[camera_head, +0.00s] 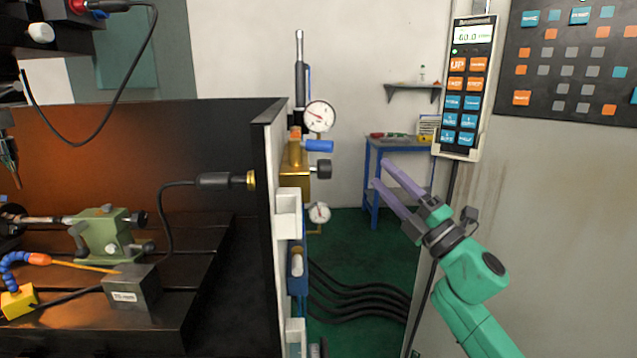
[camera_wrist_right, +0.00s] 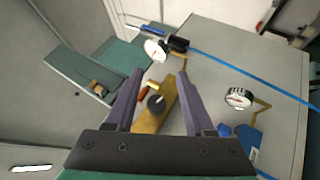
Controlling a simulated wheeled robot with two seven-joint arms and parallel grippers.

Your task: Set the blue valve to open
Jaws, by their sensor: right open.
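The blue valve handle (camera_head: 319,146) sticks out to the right of the brass block (camera_head: 294,160) on the panel's edge, in the head view. It lies roughly level, just above a black knob (camera_head: 324,169). My right gripper (camera_head: 378,172) is open and empty, its purple fingers pointing left toward the valve, with a visible gap in the picture. In the right wrist view the brass block (camera_wrist_right: 172,108) and black knob (camera_wrist_right: 156,104) appear between the open fingers (camera_wrist_right: 162,75). I cannot pick out the blue handle surely there. My left gripper is not in view.
An upper gauge (camera_head: 320,116) and a lower gauge (camera_head: 319,212) sit close to the valve. A button pendant (camera_head: 465,85) hangs at right. A blue table (camera_head: 398,144) stands behind. Black hoses (camera_head: 350,295) run below. A green fixture (camera_head: 105,232) lies left of the panel.

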